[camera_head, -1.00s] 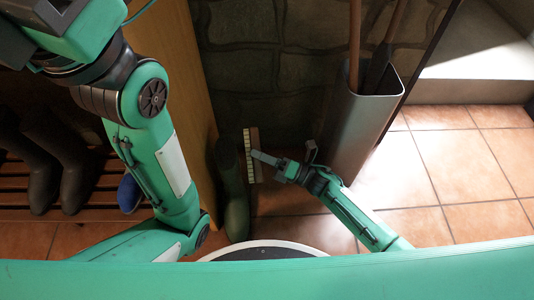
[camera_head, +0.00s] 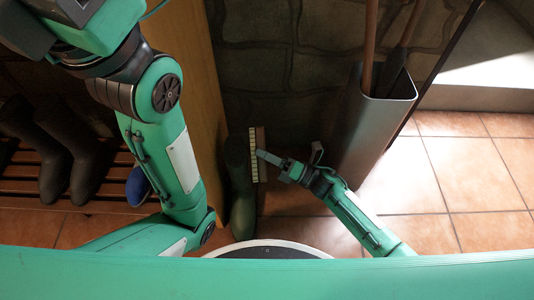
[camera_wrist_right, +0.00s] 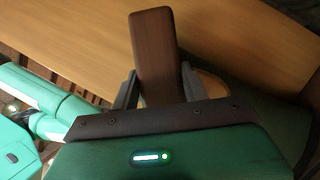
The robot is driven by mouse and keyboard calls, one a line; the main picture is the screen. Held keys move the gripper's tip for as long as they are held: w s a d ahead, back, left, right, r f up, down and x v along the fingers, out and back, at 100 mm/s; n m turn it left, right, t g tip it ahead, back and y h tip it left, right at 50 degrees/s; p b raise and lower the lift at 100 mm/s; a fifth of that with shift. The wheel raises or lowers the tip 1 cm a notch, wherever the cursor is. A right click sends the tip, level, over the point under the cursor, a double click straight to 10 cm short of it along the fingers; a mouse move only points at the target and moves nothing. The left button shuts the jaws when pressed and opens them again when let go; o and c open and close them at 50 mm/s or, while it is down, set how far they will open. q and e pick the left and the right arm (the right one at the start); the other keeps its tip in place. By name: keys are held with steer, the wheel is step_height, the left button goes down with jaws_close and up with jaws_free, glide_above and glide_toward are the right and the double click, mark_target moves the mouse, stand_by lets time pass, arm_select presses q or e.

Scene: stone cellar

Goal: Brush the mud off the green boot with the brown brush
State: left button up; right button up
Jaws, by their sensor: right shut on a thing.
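The green boot (camera_head: 239,190) stands upright on the floor in the head view, beside a wooden panel. The brown brush (camera_head: 261,150) is upright just right of the boot's shaft, its pale bristles facing the boot. The bristles look very close to the shaft; I cannot tell whether they touch it. My right gripper (camera_head: 273,161) is shut on the brush. In the right wrist view the brush's brown wood (camera_wrist_right: 154,55) stands between the two fingers. Mud on the boot cannot be made out. My left arm crosses the left side, with its gripper out of view.
A grey bin (camera_head: 371,125) with long wooden handles stands right of the brush. Dark boots (camera_head: 58,150) and a blue shoe (camera_head: 137,187) are on a slatted rack at left. The wooden panel (camera_head: 185,60) borders the boot's left. Tiled floor (camera_head: 450,180) is clear at right.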

mark_target(254, 156)
steer(key=shift+s+a, duration=0.15)
steer(key=shift+a, duration=1.4)
steer(key=shift+f, duration=0.1)
steer(key=shift+d+f+b, duration=0.1)
steer(key=shift+f+b, duration=1.4)
